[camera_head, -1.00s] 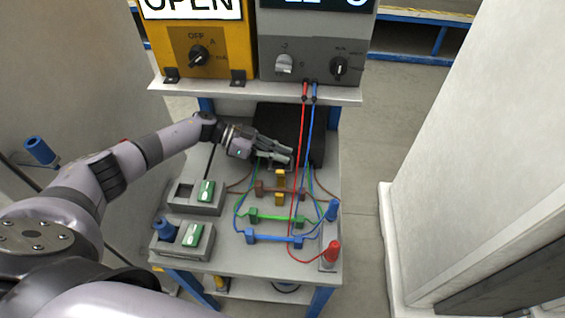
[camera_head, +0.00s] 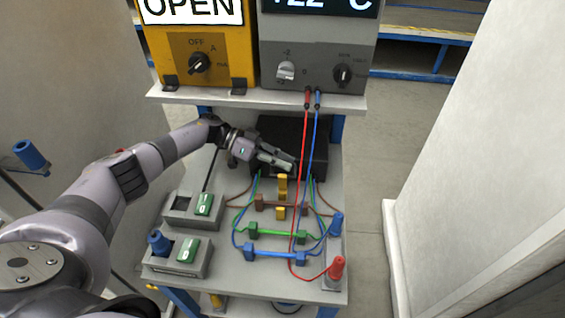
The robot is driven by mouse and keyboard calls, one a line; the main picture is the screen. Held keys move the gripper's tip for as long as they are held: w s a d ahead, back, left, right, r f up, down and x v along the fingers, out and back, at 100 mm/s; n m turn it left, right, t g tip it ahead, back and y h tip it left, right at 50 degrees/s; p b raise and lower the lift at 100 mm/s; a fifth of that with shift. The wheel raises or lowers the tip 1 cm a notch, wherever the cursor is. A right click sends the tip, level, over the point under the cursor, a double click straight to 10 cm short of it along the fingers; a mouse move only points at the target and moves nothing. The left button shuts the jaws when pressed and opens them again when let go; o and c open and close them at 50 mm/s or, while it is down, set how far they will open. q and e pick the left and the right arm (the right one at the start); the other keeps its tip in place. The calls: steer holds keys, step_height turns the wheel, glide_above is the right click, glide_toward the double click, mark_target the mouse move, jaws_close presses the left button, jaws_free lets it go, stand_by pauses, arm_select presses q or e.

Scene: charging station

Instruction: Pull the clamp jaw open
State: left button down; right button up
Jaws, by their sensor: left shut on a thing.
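The yellow clamp (camera_head: 282,183) stands on the bench at the brown bar, in front of the black box. My left gripper (camera_head: 282,163) reaches in from the left, its fingers drawn together just above and behind the clamp's upper yellow piece. It is shut on what appears to be the clamp jaw; the fingers hide the contact itself. A lower yellow piece (camera_head: 281,212) shows in front of the brown bar. My right gripper is out of view.
A black box (camera_head: 318,150) stands behind the clamp. Red (camera_head: 301,180) and blue cables hang down to the right. Brown, green and blue bars (camera_head: 276,252) lie in front. Two grey holders with green switches (camera_head: 188,250) are at the left. A shelf with instruments overhangs the back.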

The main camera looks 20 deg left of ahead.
arm_select(q)
steer(key=shift+s+f, duration=0.25)
steer(key=shift+f, duration=0.1)
steer(key=c, duration=1.8)
jaws_free()
steer(key=shift+o, duration=0.6)
steer(key=shift+w+a+r, duration=0.1)
steer(key=v, duration=1.2)
